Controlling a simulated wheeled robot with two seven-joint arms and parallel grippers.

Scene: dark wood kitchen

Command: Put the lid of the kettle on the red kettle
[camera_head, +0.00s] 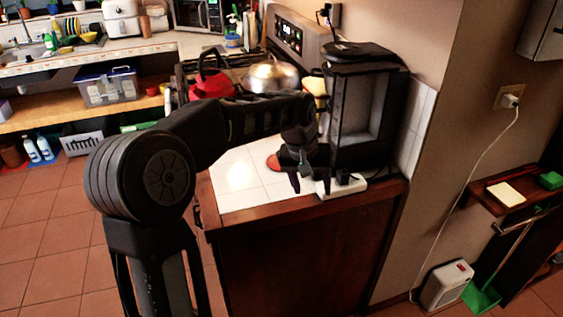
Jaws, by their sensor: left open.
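The red kettle (211,86) with a black handle stands on the stove at the back; my left arm hides its lower part. A small red-orange rounded thing (273,162), which looks like the kettle's lid, lies on the white tiled counter (238,178). It is partly hidden behind my left gripper. My left gripper (309,184) is open, its fingers pointing down over the front of the counter, just right of the red-orange thing. I see nothing between the fingers. I cannot tell whether they touch the counter. My right gripper is not in view.
A black coffee machine (362,110) stands close right of my left gripper. A white power strip (343,186) lies at the counter's front edge. A silver domed pot (270,75) is on the stove beside the kettle. The tiles left of the gripper are clear.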

